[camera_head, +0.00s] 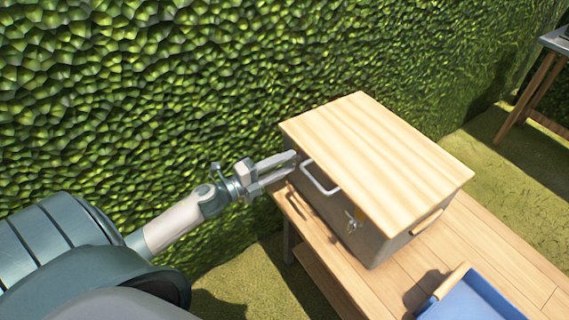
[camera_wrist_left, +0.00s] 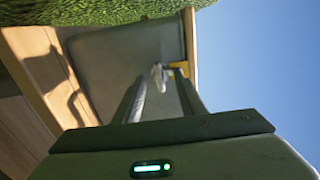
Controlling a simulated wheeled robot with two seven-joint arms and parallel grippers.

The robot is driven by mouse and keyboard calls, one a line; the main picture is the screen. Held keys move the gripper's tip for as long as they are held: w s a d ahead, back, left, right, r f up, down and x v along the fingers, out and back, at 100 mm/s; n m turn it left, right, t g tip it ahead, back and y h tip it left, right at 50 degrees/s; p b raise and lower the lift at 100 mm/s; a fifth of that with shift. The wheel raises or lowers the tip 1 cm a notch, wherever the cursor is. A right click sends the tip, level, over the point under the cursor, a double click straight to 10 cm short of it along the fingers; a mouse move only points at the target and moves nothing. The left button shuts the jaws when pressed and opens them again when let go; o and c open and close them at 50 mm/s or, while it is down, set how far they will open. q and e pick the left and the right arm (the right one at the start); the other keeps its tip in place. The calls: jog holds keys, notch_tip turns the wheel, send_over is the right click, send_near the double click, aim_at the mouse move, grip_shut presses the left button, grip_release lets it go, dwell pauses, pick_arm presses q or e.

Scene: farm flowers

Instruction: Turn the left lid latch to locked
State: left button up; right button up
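A grey box (camera_head: 375,246) with a pale wooden lid (camera_head: 375,150) stands on a wooden table. Its front face carries a grey U-shaped handle (camera_head: 322,181) and a small metal latch (camera_head: 353,221) to the right of it. My left gripper (camera_head: 293,165) is at the left end of this face, just below the lid edge. In the left wrist view its fingers (camera_wrist_left: 160,97) are apart. Beyond and between the tips is a small pale piece (camera_wrist_left: 158,76) beside a yellow fitting (camera_wrist_left: 179,67) at the lid edge, seemingly the left latch. Contact cannot be told. The right gripper is not in view.
The wooden table (camera_head: 485,240) extends right of the box. A blue tray (camera_head: 475,300) lies at its near side. A green hedge wall (camera_head: 150,90) rises close behind my left arm. Another table (camera_head: 540,90) stands at the far right.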

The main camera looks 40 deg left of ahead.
pick_arm(q)
jog(key=shift+s, duration=0.1)
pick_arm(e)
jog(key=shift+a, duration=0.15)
